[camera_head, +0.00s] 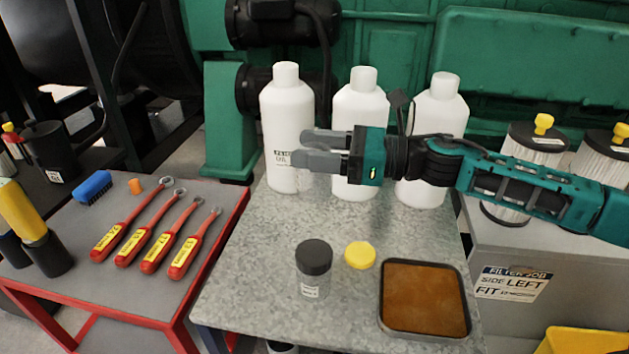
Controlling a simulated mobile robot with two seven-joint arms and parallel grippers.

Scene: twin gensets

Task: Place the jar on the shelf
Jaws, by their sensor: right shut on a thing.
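A clear jar with a dark lid (313,268) stands upright on the speckled grey bench top (245,275), its small white label facing me. My right gripper (305,150) comes in from the right and points left, above and behind the jar and well apart from it. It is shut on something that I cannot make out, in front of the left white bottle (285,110). Whether it touches that bottle is unclear. My left gripper is out of view. I cannot pick out a shelf for certain.
Two more white bottles (362,100) (444,95) stand behind my right arm. A yellow cap (360,255) and a brown-filled tray (383,325) are beside the jar. Red-handled wrenches (160,255) lie on the red-edged table. The bench's front left is clear.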

